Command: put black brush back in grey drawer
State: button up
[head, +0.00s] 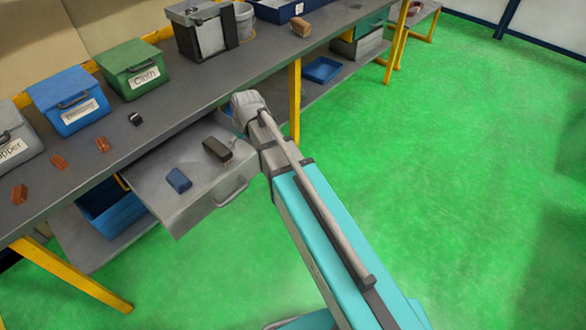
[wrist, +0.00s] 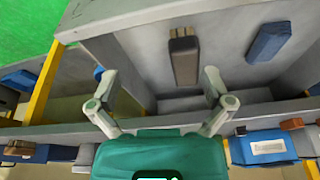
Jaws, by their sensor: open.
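The grey drawer (head: 160,199) is pulled out from under the worktop. A dark, nearly black brush (head: 217,150) with a brown end lies inside it. The brush also shows in the wrist view (wrist: 184,60), ahead of the fingertips and apart from them. My gripper (wrist: 159,77) is open, with its two fingers wide apart and nothing between them. In the head view my arm's end is beside the drawer near the worktop edge, and the fingers are hidden there.
A blue block (head: 178,180) lies in the drawer beside the brush. A small black item (head: 135,118) and several brown blocks are on the worktop (head: 190,85). Blue (head: 69,100) and green (head: 133,68) boxes stand behind. Open green floor lies right.

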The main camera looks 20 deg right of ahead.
jog(key=s+d+m+g+h, duration=0.1)
jog(key=s+d+m, duration=0.4)
jog(key=s+d, duration=0.8)
jog(key=s+g, duration=0.1)
jog(key=s, duration=0.2)
jog(key=shift+s+d+f+g+h, duration=0.15)
jog(key=shift+d+f+g+h, duration=0.15)
jog(key=shift+d+f+g, duration=0.1)
